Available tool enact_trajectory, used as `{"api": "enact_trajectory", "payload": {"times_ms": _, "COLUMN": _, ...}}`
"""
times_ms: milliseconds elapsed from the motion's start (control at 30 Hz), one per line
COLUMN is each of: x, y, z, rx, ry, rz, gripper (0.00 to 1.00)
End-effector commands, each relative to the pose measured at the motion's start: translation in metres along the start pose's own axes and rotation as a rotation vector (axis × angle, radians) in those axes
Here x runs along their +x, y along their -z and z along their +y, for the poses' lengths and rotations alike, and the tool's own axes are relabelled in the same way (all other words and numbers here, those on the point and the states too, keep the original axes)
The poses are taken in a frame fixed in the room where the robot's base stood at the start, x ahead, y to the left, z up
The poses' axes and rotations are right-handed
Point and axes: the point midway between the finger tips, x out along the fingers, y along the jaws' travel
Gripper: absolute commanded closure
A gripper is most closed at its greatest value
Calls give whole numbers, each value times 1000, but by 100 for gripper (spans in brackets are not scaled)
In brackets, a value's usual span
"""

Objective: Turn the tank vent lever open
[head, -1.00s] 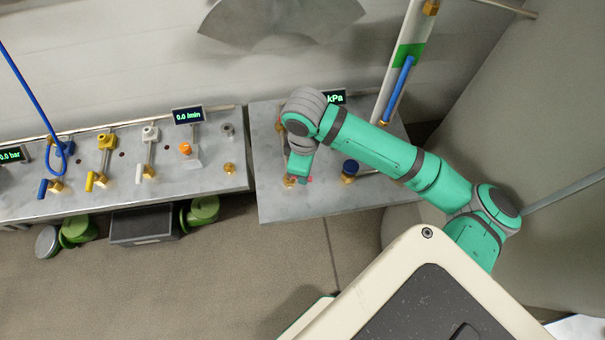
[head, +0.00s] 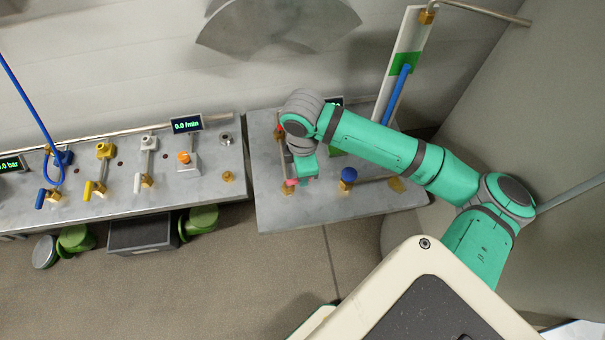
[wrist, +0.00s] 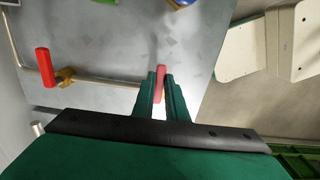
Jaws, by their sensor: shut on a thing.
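My gripper (wrist: 160,92) is shut on a red lever handle (wrist: 161,72) at the end of a thin pipe on the grey bench. In the head view the red handle (head: 290,183) shows beside my gripper (head: 300,180), near the front left of the right bench. My fingers hide most of the lever and its brass fitting. A second red handle (wrist: 45,67) stands on a brass valve at the other end of the pipe, clear of my gripper. No label shows which one is the tank vent lever.
A blue-capped brass fitting (head: 348,176) stands right of my gripper. A sight tube with a blue column (head: 398,84) rises at the back right. The left bench (head: 215,180) carries several coloured valves. My arm hides the bench's back middle.

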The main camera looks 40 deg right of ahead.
Motion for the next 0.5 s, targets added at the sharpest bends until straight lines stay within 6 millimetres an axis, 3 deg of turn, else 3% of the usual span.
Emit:
{"api": "enact_trajectory", "payload": {"times_ms": 200, "x": -1, "y": 0, "z": 1, "rx": -1, "ry": -3, "rz": -1, "gripper": 100}}
{"api": "enact_trajectory", "payload": {"times_ms": 233, "x": -1, "y": 0, "z": 1, "rx": -1, "ry": -3, "rz": -1, "gripper": 83}}
{"api": "enact_trajectory", "payload": {"times_ms": 300, "x": -1, "y": 0, "z": 1, "rx": 0, "ry": -3, "rz": -1, "gripper": 69}}
{"api": "enact_trajectory", "payload": {"times_ms": 500, "x": 0, "y": 0, "z": 0, "rx": 0, "ry": -2, "rz": -1, "gripper": 69}}
